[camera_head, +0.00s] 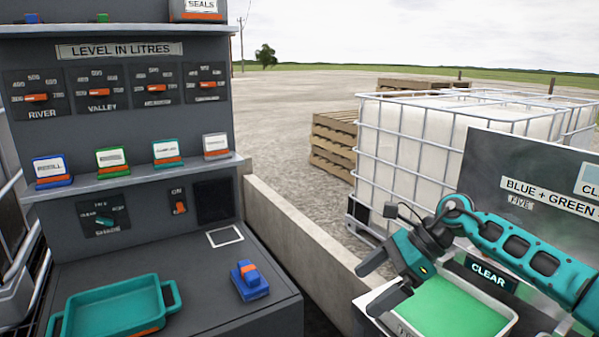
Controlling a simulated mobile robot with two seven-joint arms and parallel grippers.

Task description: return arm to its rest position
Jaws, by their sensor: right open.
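My right gripper (372,287) is at the lower right, at the end of my teal and black arm. Its two dark fingers are spread apart and nothing shows between them. It hangs over the left edge of a tray with a green surface (455,312), beside the low concrete wall. I cannot tell whether it touches the tray. My left gripper is not in view.
A grey panel with dials (97,92) and a shelf of coloured cards (165,153) stands at left. Its counter holds a teal tray (112,306) and a blue block (249,281). A concrete wall (305,243), a caged white tank (410,140) and a sign board (540,180) are nearby.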

